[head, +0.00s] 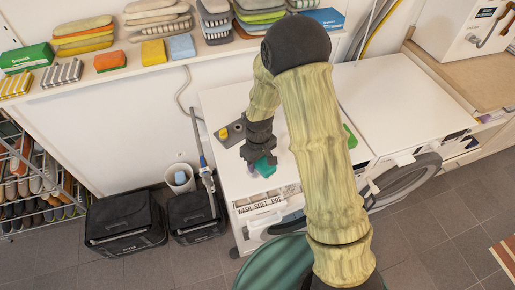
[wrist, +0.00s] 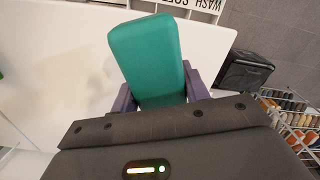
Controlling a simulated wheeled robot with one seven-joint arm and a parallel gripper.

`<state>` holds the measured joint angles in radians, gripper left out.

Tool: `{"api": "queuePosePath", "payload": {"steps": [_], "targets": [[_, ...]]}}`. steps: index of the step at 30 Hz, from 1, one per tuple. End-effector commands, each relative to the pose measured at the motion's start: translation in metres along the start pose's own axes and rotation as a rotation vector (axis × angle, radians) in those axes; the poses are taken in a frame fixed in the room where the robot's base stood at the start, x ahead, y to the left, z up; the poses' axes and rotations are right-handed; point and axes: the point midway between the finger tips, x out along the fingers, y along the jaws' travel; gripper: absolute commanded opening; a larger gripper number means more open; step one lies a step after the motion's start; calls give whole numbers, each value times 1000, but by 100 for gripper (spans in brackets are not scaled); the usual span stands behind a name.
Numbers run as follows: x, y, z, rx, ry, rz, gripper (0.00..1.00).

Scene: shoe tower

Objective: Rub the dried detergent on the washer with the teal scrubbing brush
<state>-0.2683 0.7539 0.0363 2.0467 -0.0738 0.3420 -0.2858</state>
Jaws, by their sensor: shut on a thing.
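My gripper (head: 258,163) is over the front left part of the washer's white top (head: 232,183). It is shut on the teal scrubbing brush (head: 266,167). In the wrist view the brush (wrist: 146,52) stands out between my two purple fingers, with the white washer top (wrist: 60,70) beyond it. I cannot tell whether the brush touches the top. A faint greyish patch (wrist: 98,80) shows on the white surface left of the brush, possibly the dried detergent. My arm hides much of the washer top in the head view.
A dark tray (head: 237,132) with a yellow item lies at the back left of the washer top. A green object (head: 350,137) lies right of my arm. Black bins (head: 125,222) and a shoe rack (head: 38,180) stand at left.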

Motion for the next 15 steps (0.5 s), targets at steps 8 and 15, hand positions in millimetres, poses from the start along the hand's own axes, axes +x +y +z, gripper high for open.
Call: {"api": "queuePosePath", "payload": {"steps": [8,15], "targets": [[-2,-1,0,-7,0,0,27],[2,2,1,-1,0,0,27]]}}
